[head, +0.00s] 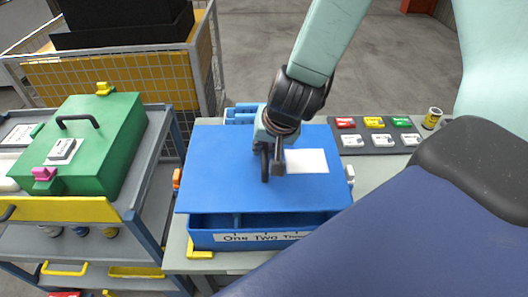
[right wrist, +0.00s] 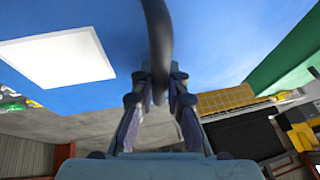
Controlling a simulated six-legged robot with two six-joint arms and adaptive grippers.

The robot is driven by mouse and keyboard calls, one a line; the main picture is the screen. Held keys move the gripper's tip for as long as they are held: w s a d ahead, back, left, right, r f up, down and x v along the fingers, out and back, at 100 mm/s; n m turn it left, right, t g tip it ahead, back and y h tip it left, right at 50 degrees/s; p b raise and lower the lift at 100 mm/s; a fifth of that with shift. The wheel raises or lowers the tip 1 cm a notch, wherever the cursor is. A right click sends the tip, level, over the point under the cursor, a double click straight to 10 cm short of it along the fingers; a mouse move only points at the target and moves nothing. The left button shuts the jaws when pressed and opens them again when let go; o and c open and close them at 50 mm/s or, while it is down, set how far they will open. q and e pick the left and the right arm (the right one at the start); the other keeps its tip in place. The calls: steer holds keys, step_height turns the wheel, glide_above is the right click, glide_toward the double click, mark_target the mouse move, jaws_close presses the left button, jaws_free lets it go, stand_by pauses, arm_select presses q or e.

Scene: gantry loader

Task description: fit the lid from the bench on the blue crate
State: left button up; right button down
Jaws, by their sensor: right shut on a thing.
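The blue lid (head: 218,168) is a flat panel with a white label on top. My right gripper (head: 271,165) is shut on its dark handle, which also shows between the fingers in the right wrist view (right wrist: 160,45). The blue crate (head: 209,240) stands on the grey bench under the lid, its front wall marked "One Two" and more. The lid covers most of the crate; an open strip with a divider shows along the front. I cannot tell whether the lid touches the rim. The rear rim is hidden. My left gripper is not in view.
A green case (head: 110,135) stands on a cart at left. A grey tray (head: 375,138) with coloured and white pieces and a yellow-topped can (head: 432,118) are right of the crate. A yellow corner bracket (head: 200,253) sits at the crate's front left.

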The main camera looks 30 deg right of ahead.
step_height(320, 180, up, 3)
steer(key=shift+f+p, duration=0.15)
steer(key=shift+p, duration=0.5)
steer(key=shift+f, duration=0.65)
steer(key=shift+f+b, duration=1.2)
steer(key=shift+b, duration=0.35)
step_height(320, 180, down, 3)
steer(key=b, duration=0.2)
steer(key=shift+w+r+b, duration=0.1)
steer(key=shift+r+b, duration=0.05)
steer(key=shift+b, duration=0.25)
step_height(320, 180, down, 2)
steer(key=shift+f+b, duration=0.1)
steer(key=shift+b, duration=0.85)
steer(key=shift+p, duration=0.4)
steer(key=shift+f, duration=0.1)
